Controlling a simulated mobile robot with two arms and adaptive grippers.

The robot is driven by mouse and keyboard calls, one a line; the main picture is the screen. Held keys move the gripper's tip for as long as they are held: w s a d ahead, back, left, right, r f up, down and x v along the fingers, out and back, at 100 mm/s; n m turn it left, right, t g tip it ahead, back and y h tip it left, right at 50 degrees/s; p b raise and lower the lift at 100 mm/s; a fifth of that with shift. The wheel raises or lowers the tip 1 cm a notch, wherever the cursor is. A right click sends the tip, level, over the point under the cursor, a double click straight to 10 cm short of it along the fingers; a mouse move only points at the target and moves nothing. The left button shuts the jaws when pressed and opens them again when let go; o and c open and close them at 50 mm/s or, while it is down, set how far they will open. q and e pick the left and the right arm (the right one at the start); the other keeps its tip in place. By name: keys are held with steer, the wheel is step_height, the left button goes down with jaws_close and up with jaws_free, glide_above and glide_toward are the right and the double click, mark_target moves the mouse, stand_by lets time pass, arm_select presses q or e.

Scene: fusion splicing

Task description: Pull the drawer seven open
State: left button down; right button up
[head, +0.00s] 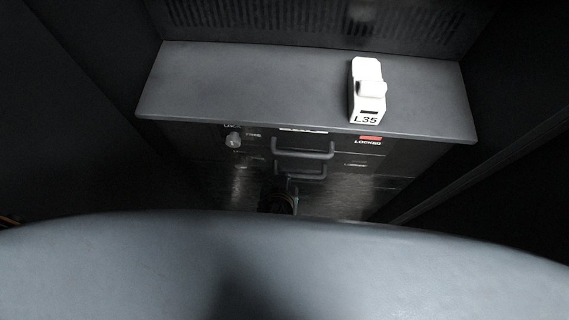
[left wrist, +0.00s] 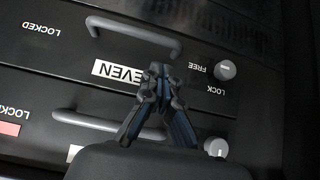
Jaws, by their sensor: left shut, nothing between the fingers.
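The drawer marked SEVEN is the second one down in the cabinet. Its label (left wrist: 128,73) shows upside down in the left wrist view, partly covered by my gripper. Its bar handle (left wrist: 136,36) lies beyond the label there; it also shows in the head view as the lower handle (head: 304,174). Its round knob (left wrist: 225,69) sits beside the words FREE and LOCK. The drawer looks closed. My left gripper (left wrist: 158,72) is shut and empty in front of this drawer, by the label, apart from the handle. In the head view it is small and dark (head: 278,197).
The top drawer has its own handle (head: 303,150), a knob (head: 234,140) and a red mark (head: 371,138) by LOCKED. A white piece marked L35 (head: 369,88) stands on the grey ledge (head: 250,85) above. Dark walls flank the cabinet.

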arm_select(q)
steer(key=p+x, duration=0.1)
steer(key=x, duration=0.6)
steer(key=shift+w+f, duration=0.2)
steer(key=shift+w, duration=0.05)
